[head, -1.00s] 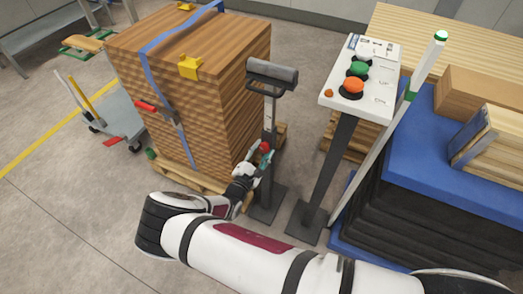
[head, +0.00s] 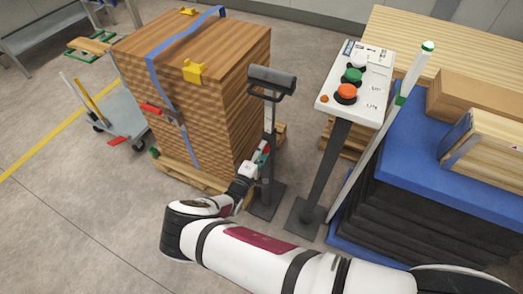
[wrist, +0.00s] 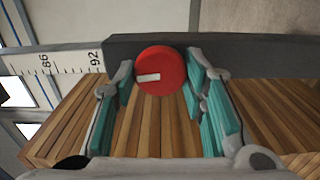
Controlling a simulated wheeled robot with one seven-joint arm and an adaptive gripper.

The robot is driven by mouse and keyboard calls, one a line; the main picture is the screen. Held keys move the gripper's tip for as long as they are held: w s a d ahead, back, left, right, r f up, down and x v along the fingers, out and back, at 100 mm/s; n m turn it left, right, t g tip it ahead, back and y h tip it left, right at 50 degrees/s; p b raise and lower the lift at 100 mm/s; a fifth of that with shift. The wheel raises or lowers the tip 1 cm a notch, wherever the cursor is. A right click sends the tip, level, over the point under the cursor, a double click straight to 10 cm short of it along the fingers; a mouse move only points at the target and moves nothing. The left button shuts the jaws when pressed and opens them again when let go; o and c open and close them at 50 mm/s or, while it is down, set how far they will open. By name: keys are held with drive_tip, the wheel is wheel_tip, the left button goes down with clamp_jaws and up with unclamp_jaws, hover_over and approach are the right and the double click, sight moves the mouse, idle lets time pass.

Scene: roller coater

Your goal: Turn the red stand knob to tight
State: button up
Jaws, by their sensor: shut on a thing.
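The red knob (wrist: 160,71) is a round disc with a white pointer mark in the wrist view. The mark lies nearly level and points left. My gripper (wrist: 160,84) has its teal-padded fingers on either side of the knob and is shut on it. The knob sits on the dark post of the stand, which crosses the wrist view as a grey bar (wrist: 255,48). In the head view my gripper (head: 263,154) is at the post of the roller stand (head: 269,125), and it mostly hides the knob. No tight or loose label can be read.
A strapped wood stack (head: 190,100) on a pallet stands just left of and behind the stand. A control pedestal (head: 329,165) with several buttons stands to the right, beside a blue-topped stack (head: 408,125). A ruler scale (wrist: 60,66) shows at left in the wrist view.

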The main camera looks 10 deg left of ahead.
drive_tip(key=shift+m, duration=0.7)
drive_tip(key=shift+p, duration=0.3)
drive_tip(key=o, duration=1.2)
drive_tip(key=shift+c, duration=0.2)
drive_tip(key=v, duration=1.2)
